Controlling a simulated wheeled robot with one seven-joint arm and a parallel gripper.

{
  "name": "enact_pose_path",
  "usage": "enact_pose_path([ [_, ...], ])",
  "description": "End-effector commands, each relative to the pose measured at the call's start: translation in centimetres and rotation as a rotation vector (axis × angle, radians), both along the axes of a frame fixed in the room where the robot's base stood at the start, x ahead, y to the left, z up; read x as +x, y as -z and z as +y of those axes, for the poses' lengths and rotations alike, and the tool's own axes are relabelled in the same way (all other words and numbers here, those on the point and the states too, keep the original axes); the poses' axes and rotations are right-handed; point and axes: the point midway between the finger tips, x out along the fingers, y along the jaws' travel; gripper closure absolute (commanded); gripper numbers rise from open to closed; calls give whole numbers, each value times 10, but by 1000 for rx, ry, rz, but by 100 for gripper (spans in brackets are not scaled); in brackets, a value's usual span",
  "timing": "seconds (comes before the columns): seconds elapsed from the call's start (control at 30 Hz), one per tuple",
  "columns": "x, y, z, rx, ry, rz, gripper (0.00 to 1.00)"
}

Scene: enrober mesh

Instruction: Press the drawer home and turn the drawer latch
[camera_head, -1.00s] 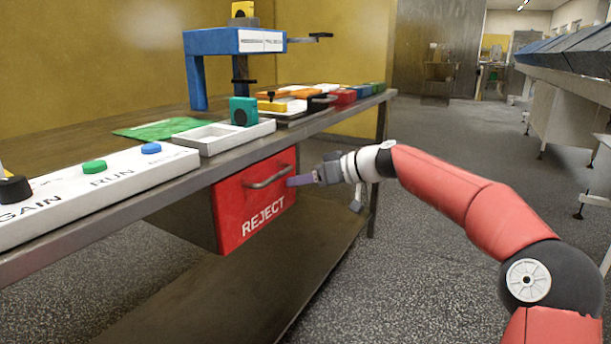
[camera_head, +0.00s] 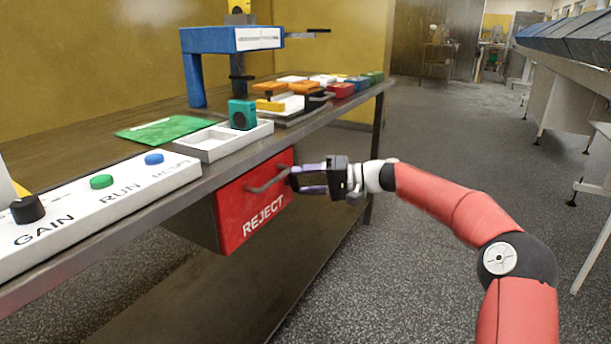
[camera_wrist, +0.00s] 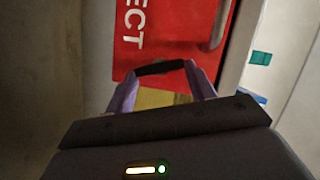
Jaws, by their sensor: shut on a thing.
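The red drawer (camera_head: 241,207), lettered REJECT, hangs under the bench top and has a grey bar handle (camera_head: 268,181). Its front also shows in the wrist view (camera_wrist: 175,40). I cannot tell whether it is fully home. My gripper (camera_head: 294,180) is at the right edge of the drawer front, beside the handle. In the wrist view its purple fingers are apart, with a short black bar (camera_wrist: 160,67) spanning between their tips. This bar looks like the drawer latch, and my gripper is shut on it. In the head view the fingers hide the latch.
The grey bench edge (camera_head: 225,172) runs just above the drawer. On top are a white panel (camera_head: 105,207) with GAIN and RUN controls, a white tray (camera_head: 215,152) and a blue stand (camera_head: 232,39).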

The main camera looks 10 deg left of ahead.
Motion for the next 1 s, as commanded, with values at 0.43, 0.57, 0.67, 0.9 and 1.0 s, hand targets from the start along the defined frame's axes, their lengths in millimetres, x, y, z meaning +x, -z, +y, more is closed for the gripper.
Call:
enact_pose_path([
  [0.43, 2, 5, -1, 103, 4, 287, 68],
  [0.57, 2, 5, -2, 118, 4, 330, 68],
  [0.67, 2, 6, -1, 127, 5, 351, 68],
  [0.9, 2, 6, -1, 133, 4, 370, 68],
  [1.0, 2, 6, -1, 133, 4, 370, 68],
])
